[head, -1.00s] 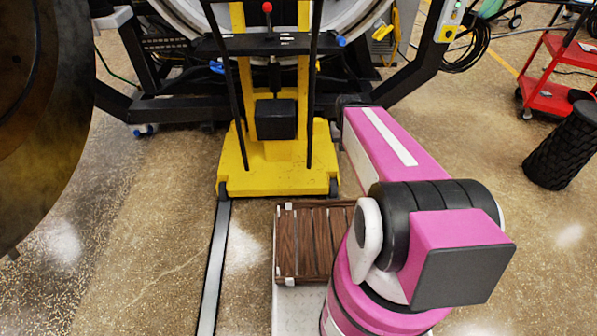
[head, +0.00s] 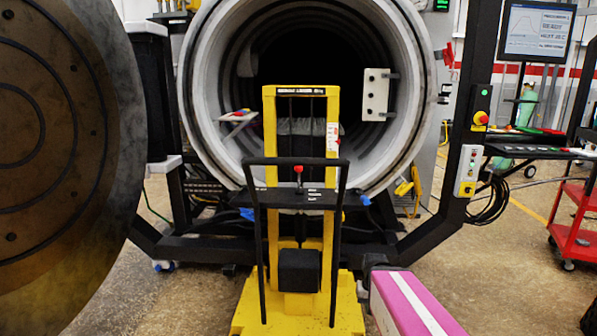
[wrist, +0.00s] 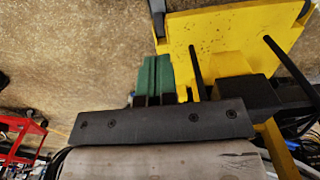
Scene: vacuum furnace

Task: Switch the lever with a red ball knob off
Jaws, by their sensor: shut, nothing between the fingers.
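The lever with the red ball knob (head: 298,169) stands upright on the dark crossbar of the yellow manual lifter (head: 270,130), in the middle of the head view. It sits behind the black push handle (head: 290,161). The lever cannot be made out in the wrist view. My gripper (wrist: 155,65) shows in the wrist view with its green fingers shut together and nothing between them. Beyond the fingers the lifter's yellow base (wrist: 215,40) and dark bars appear.
The open round furnace chamber (head: 205,100) stands behind the lifter. Its large round door (head: 75,150) fills the left side. A black frame post (head: 480,85) with buttons and a red cart (head: 575,230) stand at right. Some floor is bare at lower right.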

